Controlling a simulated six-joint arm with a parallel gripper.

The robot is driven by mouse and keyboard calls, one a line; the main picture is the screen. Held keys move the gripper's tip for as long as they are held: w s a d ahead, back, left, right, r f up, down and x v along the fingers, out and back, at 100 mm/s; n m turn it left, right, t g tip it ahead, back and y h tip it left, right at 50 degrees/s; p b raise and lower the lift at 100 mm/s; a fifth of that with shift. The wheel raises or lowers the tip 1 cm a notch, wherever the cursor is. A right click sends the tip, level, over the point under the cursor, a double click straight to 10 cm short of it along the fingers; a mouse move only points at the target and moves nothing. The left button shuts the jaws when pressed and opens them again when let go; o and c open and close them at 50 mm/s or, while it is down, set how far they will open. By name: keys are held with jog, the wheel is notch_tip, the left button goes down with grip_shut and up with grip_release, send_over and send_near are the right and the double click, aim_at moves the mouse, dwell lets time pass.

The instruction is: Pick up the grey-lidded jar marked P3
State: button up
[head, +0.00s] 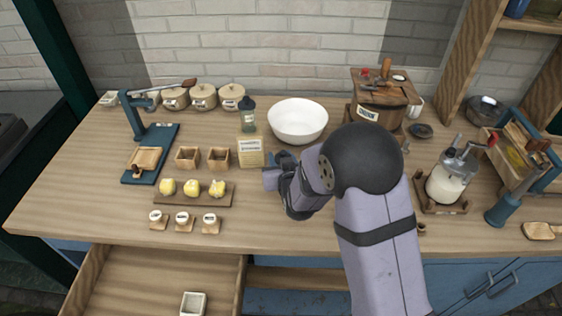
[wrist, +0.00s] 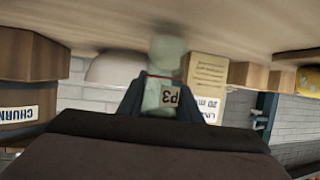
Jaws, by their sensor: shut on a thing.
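In the wrist view, which is upside down, a pale green jar (wrist: 153,93) with a label reading P3 stands between the fingers of my gripper (wrist: 160,100). The gripper is shut on it. The jar's lid is not clearly visible there. In the head view my gripper (head: 276,174) is low over the middle of the counter, right of the printed card and in front of the white bowl. The jar is hidden behind my gripper and arm in that view. I cannot tell whether the jar touches the counter.
A printed card box (head: 250,153) stands close left, with a dark-topped bottle (head: 248,118) behind it. A white bowl (head: 298,119) and a wooden churn (head: 379,116) are behind. Yellow pieces on a board (head: 192,200) lie left. An open drawer (head: 140,285) is below.

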notch_tip(320, 180, up, 17)
dwell(0.5)
jog(key=shift+a+f, duration=0.1)
jog(key=shift+f, duration=0.1)
